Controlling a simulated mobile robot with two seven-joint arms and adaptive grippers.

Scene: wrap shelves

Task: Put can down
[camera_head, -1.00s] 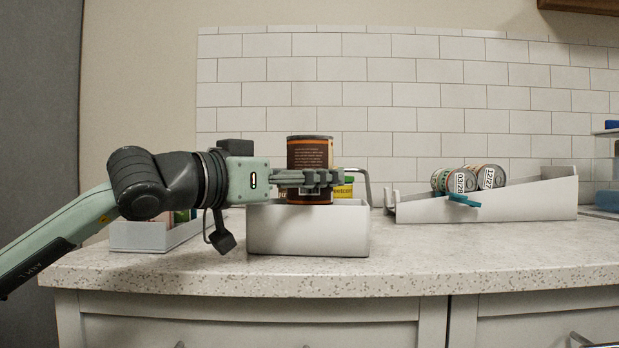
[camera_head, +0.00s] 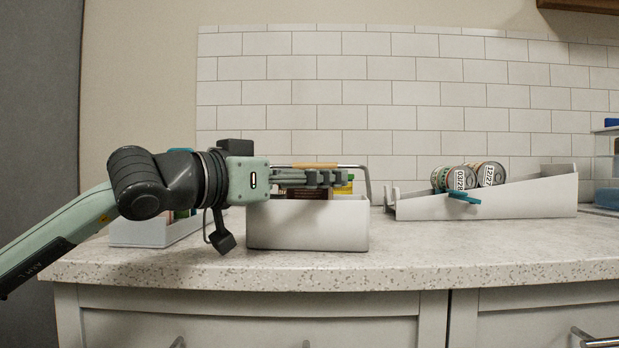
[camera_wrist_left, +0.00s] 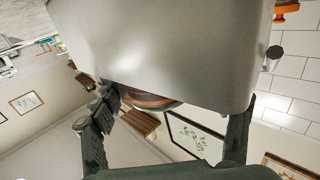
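The can with the dark brown label (camera_head: 309,194) is low in the light grey bin (camera_head: 307,228) on the counter. Only a small part of it shows above the front wall, and the rest is hidden by the wall and my fingers. My left gripper (camera_head: 312,178) is level just above the bin's rim, beside the can. In the left wrist view, its fingers (camera_wrist_left: 168,128) are spread wide, and part of the can's orange-brown rim (camera_wrist_left: 150,100) shows between them. A large grey surface fills the top of that view. My right gripper is not in view.
A wooden handle (camera_head: 315,165) on a metal frame shows behind the bin. A yellow-green item (camera_head: 345,187) is by my fingertips. A sloped rack (camera_head: 520,200) on the right holds two cans (camera_head: 456,179). A smaller bin (camera_head: 150,232) is at left. The front counter is clear.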

